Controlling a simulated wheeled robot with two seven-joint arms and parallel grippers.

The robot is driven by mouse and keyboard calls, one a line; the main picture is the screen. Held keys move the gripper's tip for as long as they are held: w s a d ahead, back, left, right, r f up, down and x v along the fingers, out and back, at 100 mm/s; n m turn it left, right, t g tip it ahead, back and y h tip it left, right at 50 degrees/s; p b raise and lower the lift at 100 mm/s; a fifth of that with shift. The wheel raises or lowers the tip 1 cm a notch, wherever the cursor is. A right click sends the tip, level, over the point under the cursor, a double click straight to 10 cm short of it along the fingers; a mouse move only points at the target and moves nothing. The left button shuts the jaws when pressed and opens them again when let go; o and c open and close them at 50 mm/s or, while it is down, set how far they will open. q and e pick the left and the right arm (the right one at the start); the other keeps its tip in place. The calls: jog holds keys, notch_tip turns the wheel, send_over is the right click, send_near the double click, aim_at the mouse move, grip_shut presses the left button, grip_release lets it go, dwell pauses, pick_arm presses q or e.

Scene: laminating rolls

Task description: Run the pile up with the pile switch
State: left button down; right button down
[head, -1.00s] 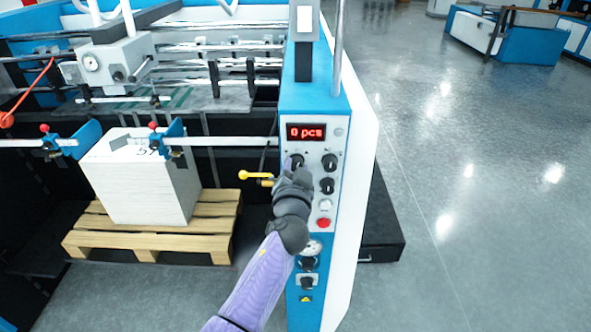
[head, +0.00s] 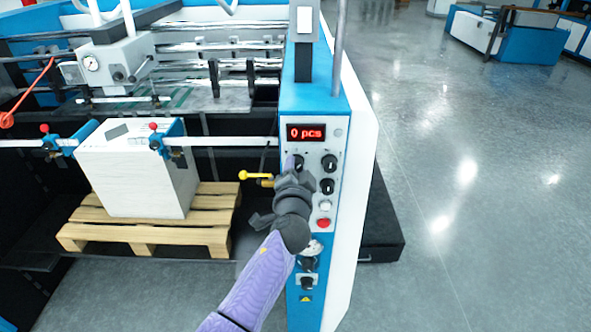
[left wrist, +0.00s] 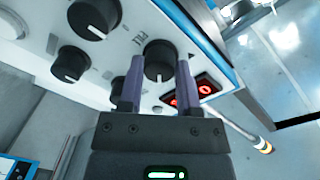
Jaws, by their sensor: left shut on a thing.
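The pile switch (left wrist: 160,62) is a black round knob with a white pointer line, beside a partly readable label. My left gripper (left wrist: 159,82) has its two purple fingers shut on it, one on each side. In the head view the gripper (head: 291,163) is at the upper left knob of the control panel (head: 331,212), just below the red display (head: 305,132) reading "0 pcs", and it partly hides the knob. The pile (head: 133,173) is a tall white stack on a wooden pallet (head: 150,236), its top near the blue side stops. My right gripper is not seen.
More black knobs (head: 328,162), a red button (head: 323,223) and a gauge sit close around on the panel. A yellow-handled lever (head: 256,178) sticks out just left of my wrist. The floor to the right (head: 470,230) is clear.

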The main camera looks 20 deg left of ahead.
pick_arm(q)
jog(key=shift+c, duration=1.5)
grip_release()
jog(key=v, duration=1)
jog(key=shift+f, duration=0.15)
